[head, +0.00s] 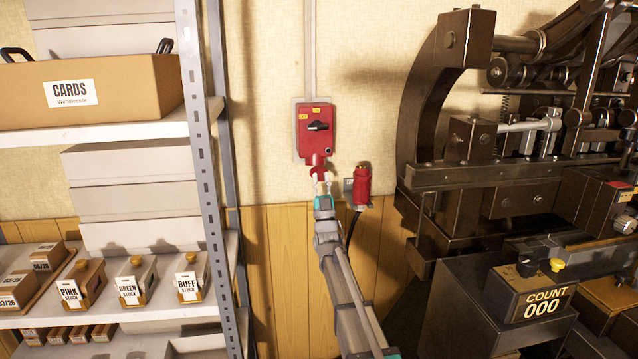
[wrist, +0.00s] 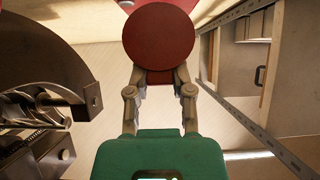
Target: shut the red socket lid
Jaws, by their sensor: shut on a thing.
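The red switch box (head: 314,131) is on the wall, with a black rotary handle on its front. The red socket lid (head: 318,170) is at the underside of the box. In the wrist view the lid is a large round red disc (wrist: 158,37), face toward the camera. My gripper (head: 321,181) is just below the box, its fingers at the lid. In the wrist view my gripper (wrist: 160,78) has a finger on each side of the lid's lower part and is shut on it. The disc hides the socket mouth, so I cannot tell the gap between them.
A red plug (head: 362,187) sits at a wall holder right of the socket, with a black cable hanging down. A dark press (head: 470,190) fills the right side. A grey metal shelf (head: 205,150) with boxes stands at the left. Bare wall lies between.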

